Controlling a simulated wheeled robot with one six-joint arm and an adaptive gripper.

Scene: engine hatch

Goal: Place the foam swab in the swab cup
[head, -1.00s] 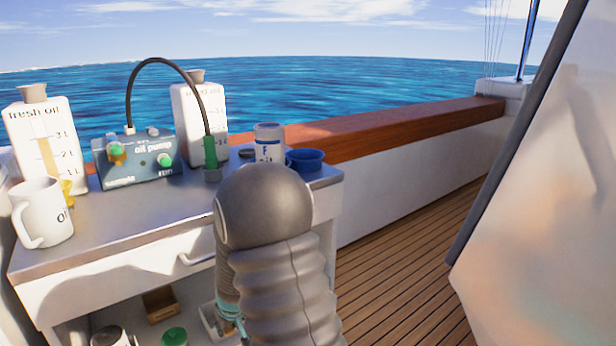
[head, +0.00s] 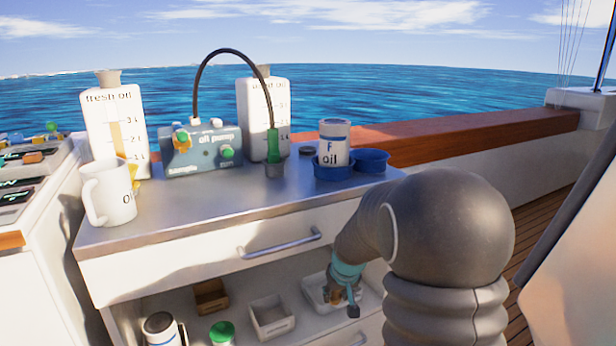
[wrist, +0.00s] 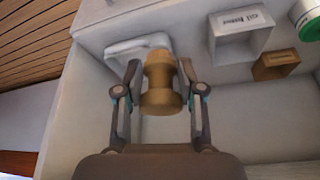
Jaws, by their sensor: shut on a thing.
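My gripper (head: 345,298) reaches into the lower shelf of the white cabinet, over a white tray (head: 313,290). In the wrist view my gripper (wrist: 160,76) is shut on a tan, waisted piece (wrist: 160,95), which I take for the foam swab. The piece is upright between the fingers, at the tray (wrist: 135,48); I cannot tell whether it touches the tray. No cup is marked as the swab cup. On the worktop stand a blue cup (head: 372,160), seemingly empty, and a blue holder (head: 333,174) around an oil filter (head: 335,142).
The shelf also holds a labelled white bin (head: 271,316), a brown box (head: 210,297) and a green-lidded container (head: 222,332). The worktop (head: 215,205) carries a mug (head: 108,193), oil pump (head: 200,147) and two oil jugs; its front middle is clear. A drawer handle (head: 280,246) juts above the shelf.

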